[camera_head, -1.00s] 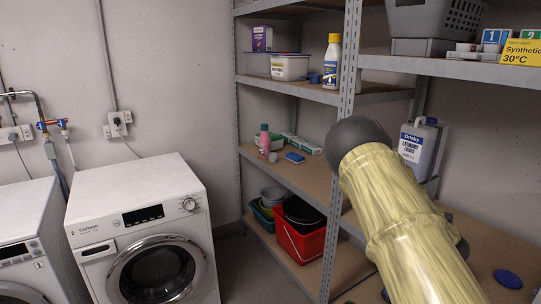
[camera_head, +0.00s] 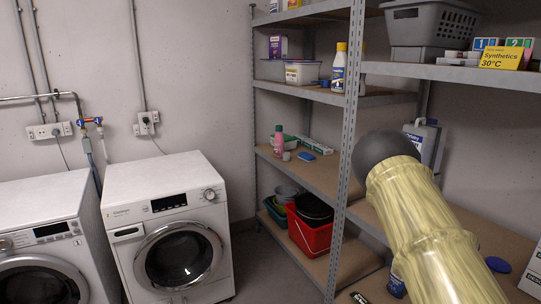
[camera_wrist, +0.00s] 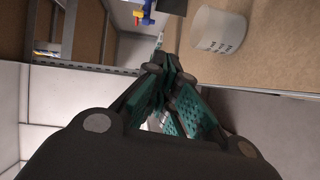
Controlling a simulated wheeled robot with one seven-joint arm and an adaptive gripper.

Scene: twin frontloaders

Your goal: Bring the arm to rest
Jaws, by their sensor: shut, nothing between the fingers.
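My gripper (camera_wrist: 165,82) shows in the wrist view with its fingertips together and nothing between them. In the head view my arm, with a pale yellow sleeve and a dark rounded joint, reaches up from the lower right in front of the metal shelving (camera_head: 350,150). The gripper itself does not show in the head view. In the wrist view a white tub (camera_wrist: 218,30) stands on a brown shelf board beyond the fingers, apart from them.
Two white frontloaders stand at the left, the nearer one cut off (camera_head: 45,245) and the other whole (camera_head: 165,225). A red bin (camera_head: 310,232) is on the low shelf. A grey basket (camera_head: 430,25) and a yellow card (camera_head: 506,57) are on the upper right shelf. Floor shows between washer and shelving.

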